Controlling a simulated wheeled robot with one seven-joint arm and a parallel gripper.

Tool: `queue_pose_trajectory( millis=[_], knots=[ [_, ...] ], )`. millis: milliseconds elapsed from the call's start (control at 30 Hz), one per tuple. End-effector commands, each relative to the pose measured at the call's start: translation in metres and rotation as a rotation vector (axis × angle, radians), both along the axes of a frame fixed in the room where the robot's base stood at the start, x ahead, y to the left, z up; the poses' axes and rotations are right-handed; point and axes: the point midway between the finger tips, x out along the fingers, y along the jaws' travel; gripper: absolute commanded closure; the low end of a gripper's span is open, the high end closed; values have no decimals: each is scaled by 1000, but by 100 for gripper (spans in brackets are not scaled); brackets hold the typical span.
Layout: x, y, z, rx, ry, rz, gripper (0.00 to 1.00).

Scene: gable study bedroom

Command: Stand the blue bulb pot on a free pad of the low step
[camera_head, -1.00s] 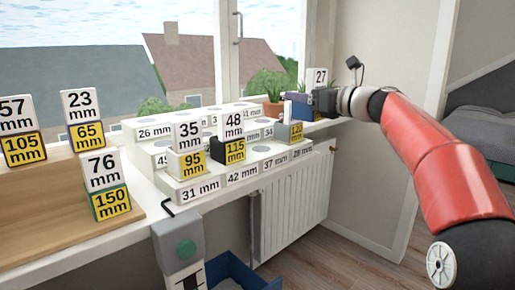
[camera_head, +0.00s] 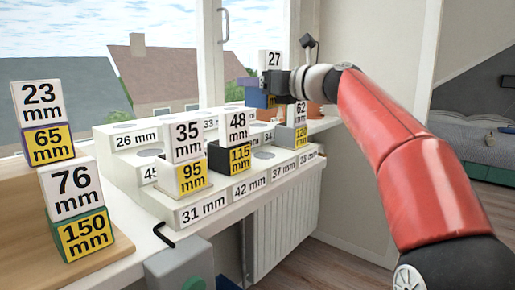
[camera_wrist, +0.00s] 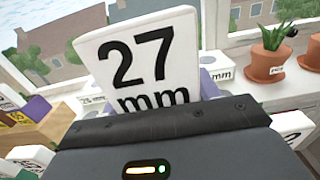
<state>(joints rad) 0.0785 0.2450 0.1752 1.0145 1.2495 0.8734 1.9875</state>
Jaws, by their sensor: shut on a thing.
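My gripper (camera_head: 274,86) is shut on the blue pot (camera_head: 258,99), over the far right of the stepped stand. Its white "27 mm" block (camera_head: 270,60) rises above my fingers; the block (camera_wrist: 140,60) looks tilted in the wrist view, where my dark gripper (camera_wrist: 165,120) hides most of the pot. The low step (camera_head: 215,208) is the white front tier, with labels 31, 42, 37 and 28 mm. A "35 / 95" yellow-fronted pot (camera_head: 184,178), a black "48 / 115" pot (camera_head: 229,158) and a grey "62 / 120" pot (camera_head: 290,137) stand there. A bare grey pad (camera_head: 264,155) shows between the black and grey pots.
Higher white tiers (camera_head: 120,140) rise behind, against the window. A "76 / 150" pot (camera_head: 80,220) and a "23 / 65" pot (camera_head: 45,140) stand on the wooden board at left. A terracotta plant pot (camera_wrist: 265,64) shows in the wrist view. A radiator (camera_head: 290,220) is below the sill.

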Motion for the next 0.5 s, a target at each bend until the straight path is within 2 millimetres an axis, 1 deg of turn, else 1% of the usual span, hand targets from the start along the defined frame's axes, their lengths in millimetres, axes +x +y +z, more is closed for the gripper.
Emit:
queue_pose_trajectory(
  millis=[33, 100, 200, 300, 500],
  knots=[
    [-1, 0, -21, 1, 1, 0, 80],
    [-1, 0, -38, 1, 1, 0, 80],
    [-1, 0, -57, 0, 0, 0, 80],
    [-1, 0, -68, 0, -3, -1, 80],
    [-1, 0, -79, 0, -3, 0, 80]
  ],
)
